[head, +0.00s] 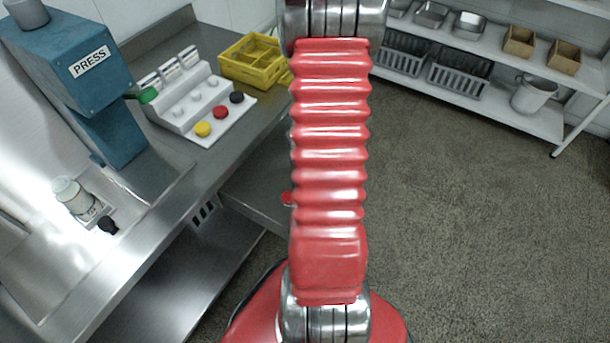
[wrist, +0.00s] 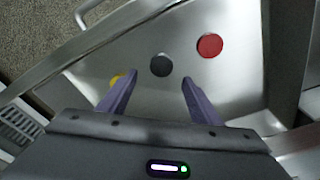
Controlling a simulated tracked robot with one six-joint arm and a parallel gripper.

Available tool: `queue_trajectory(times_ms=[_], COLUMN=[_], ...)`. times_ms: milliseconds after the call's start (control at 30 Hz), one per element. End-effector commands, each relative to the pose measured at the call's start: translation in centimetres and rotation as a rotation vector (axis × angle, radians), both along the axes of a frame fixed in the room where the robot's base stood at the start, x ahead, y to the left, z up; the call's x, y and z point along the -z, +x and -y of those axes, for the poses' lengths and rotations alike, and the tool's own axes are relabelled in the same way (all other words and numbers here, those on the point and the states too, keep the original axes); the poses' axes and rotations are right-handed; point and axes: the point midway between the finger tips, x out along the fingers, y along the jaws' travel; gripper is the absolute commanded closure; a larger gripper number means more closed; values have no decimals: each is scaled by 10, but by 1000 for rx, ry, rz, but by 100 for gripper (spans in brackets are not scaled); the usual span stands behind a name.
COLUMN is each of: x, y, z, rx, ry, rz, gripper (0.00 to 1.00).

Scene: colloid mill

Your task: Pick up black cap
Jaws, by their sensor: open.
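In the head view, a round black cap (head: 236,97) lies on a white board (head: 188,133) on the steel counter. A red cap (head: 220,112) and a yellow cap (head: 203,129) lie in line with it. In the wrist view, a round black disc (wrist: 161,65) is just beyond and between the fingertips of my gripper (wrist: 159,79). My gripper is open and empty. A red disc (wrist: 210,45) is to the upper right. A yellow one (wrist: 116,80) is partly hidden by the left finger. Their order differs from the head view, so I cannot tell whether they are the same caps.
A yellow crate (head: 250,65) stands behind the board. Shelves (head: 480,85) are at upper right, with open floor before them.

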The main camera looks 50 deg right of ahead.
Motion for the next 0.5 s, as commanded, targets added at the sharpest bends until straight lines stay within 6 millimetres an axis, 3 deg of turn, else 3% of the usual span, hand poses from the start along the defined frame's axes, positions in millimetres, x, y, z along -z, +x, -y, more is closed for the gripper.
queue_trajectory(times_ms=[133, 500], x=[9, 11], y=[1, 1], z=[0, 0], rx=[0, 1], ry=[0, 0], rz=[0, 0], gripper=[42, 42])
